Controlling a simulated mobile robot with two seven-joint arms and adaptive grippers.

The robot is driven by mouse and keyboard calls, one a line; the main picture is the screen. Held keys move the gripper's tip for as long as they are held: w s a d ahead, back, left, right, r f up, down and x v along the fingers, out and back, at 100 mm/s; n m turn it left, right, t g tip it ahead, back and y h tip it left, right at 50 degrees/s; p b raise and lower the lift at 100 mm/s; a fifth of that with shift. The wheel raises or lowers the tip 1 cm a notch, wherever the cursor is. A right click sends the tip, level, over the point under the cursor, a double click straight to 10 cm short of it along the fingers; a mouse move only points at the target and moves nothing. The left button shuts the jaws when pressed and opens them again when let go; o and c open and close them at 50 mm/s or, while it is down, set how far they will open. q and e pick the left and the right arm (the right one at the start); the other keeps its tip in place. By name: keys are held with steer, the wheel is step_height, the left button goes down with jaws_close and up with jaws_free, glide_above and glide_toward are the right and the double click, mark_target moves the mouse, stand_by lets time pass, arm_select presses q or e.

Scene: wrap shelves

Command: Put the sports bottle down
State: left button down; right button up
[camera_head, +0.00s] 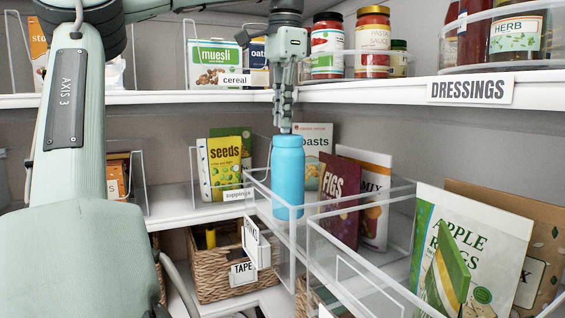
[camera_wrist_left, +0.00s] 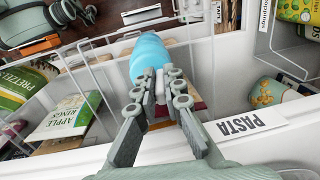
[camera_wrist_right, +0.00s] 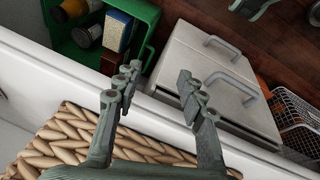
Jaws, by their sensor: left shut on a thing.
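The sports bottle (camera_head: 287,182) is bright blue and hangs upright below my left gripper (camera_head: 285,122) in the head view. The fingers are shut on its top end. In the head view it overlaps the walls of the clear bins; I cannot tell whether its base touches anything. In the left wrist view the bottle (camera_wrist_left: 151,52) lies beyond the fingertips of my left gripper (camera_wrist_left: 160,82), which hide part of its top. My right gripper (camera_wrist_right: 158,84) is open and empty in the right wrist view, above a woven basket edge.
Clear bins (camera_head: 362,205) hold pouches, among them FIGS (camera_head: 338,190) and apple rings (camera_head: 440,235). A wicker TAPE basket (camera_head: 212,283) stands below. Jars (camera_head: 373,40) stand on the upper shelf (camera_head: 400,92). A green crate (camera_wrist_right: 141,14) and a pale box (camera_wrist_right: 205,75) lie beyond my right gripper.

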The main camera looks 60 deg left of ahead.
mark_target(282, 136)
arm_select(q)
step_height(282, 136, down, 5)
steer(key=shift+r, duration=0.15)
step_height(282, 136, down, 3)
steer(key=shift+f+b, duration=0.2)
steer(key=shift+b, duration=0.15)
steer(key=shift+f, duration=0.4)
arm_select(e)
steer(key=shift+v, duration=1.25)
steer(key=shift+w+d, duration=0.15)
steer(key=shift+w, duration=0.05)
arm_select(q)
steer(key=shift+f, duration=0.15)
arm_select(e)
steer(key=shift+r, duration=0.1)
arm_select(q)
steer(key=c, duration=1.6)
jaws_free()
arm_select(e)
steer(key=shift+s+r, duration=0.1)
steer(key=shift+r, duration=0.1)
